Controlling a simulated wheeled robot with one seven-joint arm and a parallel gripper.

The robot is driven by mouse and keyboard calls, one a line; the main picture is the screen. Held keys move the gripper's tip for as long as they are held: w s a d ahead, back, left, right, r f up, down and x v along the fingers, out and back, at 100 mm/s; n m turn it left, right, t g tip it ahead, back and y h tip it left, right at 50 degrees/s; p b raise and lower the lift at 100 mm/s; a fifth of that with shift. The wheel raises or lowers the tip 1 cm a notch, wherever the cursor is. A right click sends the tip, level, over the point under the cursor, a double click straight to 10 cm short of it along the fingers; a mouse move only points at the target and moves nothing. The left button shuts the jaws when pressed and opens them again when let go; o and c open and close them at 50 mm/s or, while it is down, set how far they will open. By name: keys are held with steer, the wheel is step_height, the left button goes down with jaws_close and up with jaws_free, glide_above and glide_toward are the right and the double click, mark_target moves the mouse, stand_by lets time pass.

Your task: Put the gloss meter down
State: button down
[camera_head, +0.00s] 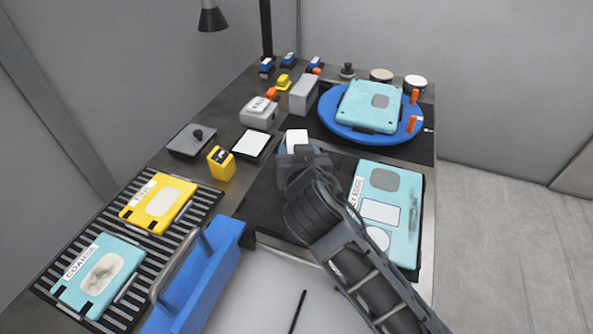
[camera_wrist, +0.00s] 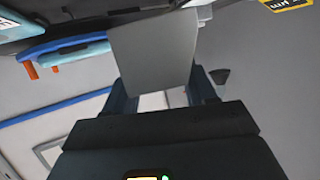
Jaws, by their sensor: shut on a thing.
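My gripper (camera_head: 298,152) is over the middle of the bench, beside the near teal panel. It is shut on a pale grey block, which I take to be the gloss meter (camera_head: 297,137). In the wrist view the gloss meter (camera_wrist: 153,52) shows as a plain grey face between the fingers of my gripper (camera_wrist: 165,95). My gripper and arm hide part of it in the head view. I cannot tell whether its underside touches the bench.
A teal panel (camera_head: 382,105) lies on a blue round turntable (camera_head: 340,126); another teal panel (camera_head: 388,205) lies right of my arm. A yellow gauge (camera_head: 221,163), white plate (camera_head: 251,144) and grey boxes (camera_head: 303,95) stand left. A slatted rack (camera_head: 196,209) and blue handled tray (camera_head: 205,280) are nearer.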

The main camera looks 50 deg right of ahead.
steer(key=shift+s+a+f, duration=0.2)
steer(key=shift+a+f, duration=0.1)
steer(key=shift+a, duration=0.15)
steer(key=shift+f+b, duration=1.4)
steer(key=shift+f, duration=0.55)
steer(key=shift+f+b, duration=0.4)
steer(key=shift+b, duration=0.05)
steer(key=shift+f, duration=0.2)
steer(key=shift+c, duration=1.8)
jaws_free()
steer(key=shift+f, duration=0.1)
